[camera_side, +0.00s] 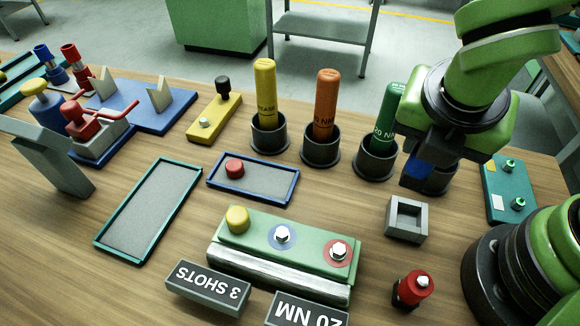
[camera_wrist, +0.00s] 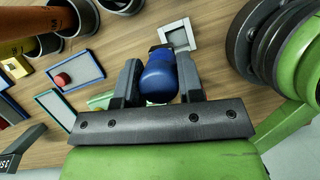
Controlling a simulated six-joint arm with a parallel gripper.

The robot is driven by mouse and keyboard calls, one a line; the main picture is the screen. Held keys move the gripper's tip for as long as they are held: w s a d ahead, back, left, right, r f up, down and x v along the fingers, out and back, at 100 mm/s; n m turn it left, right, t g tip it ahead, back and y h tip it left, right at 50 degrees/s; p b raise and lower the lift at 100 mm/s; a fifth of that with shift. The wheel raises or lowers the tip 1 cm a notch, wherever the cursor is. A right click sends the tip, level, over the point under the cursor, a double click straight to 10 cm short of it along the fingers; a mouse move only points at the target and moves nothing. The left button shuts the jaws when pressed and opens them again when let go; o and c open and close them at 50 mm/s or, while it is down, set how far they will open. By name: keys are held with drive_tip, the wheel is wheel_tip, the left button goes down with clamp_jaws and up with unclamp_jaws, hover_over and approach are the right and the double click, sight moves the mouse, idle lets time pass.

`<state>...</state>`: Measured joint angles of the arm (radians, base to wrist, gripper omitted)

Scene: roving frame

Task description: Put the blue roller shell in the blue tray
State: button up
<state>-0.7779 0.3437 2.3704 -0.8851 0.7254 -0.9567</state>
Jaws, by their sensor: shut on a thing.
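The blue roller shell (camera_wrist: 158,82) appears as a rounded blue piece with a dark end in the wrist view. My gripper (camera_wrist: 157,75) is shut on it, with a finger on each side. In the side view only a small blue part of the shell (camera_side: 417,168) shows below my gripper (camera_side: 425,165), in front of a dark cup at the right. The shell's lower end is hard to make out. The blue tray (camera_side: 268,183) is a shallow blue-rimmed tray left of my gripper, with a red disc (camera_side: 235,168) in it. The tray also shows in the wrist view (camera_wrist: 86,68).
Dark cups hold yellow (camera_side: 265,90), orange (camera_side: 326,105) and green (camera_side: 388,112) tools, behind and left of my gripper. A grey square holder (camera_side: 407,218) stands in front. A green fixture (camera_side: 285,243) lies in front of the tray; a green-rimmed tray (camera_side: 150,210) lies left.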

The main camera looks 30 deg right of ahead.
drive_tip(key=w+a+n+t+y, duration=0.25)
drive_tip(key=w+a+n, duration=0.75)
drive_tip(key=w+a, duration=0.5)
drive_tip(key=shift+n+y, duration=0.3)
drive_tip(key=shift+y, duration=0.15)
drive_tip(key=f, duration=0.6)
drive_tip(key=w+f, duration=0.1)
drive_tip(key=f, duration=0.2)
drive_tip(key=shift+d+f, duration=0.2)
drive_tip(key=shift+f, duration=0.15)
drive_tip(key=shift+f, duration=0.25)
drive_tip(key=o, duration=1)
drive_tip(key=shift+r, duration=0.15)
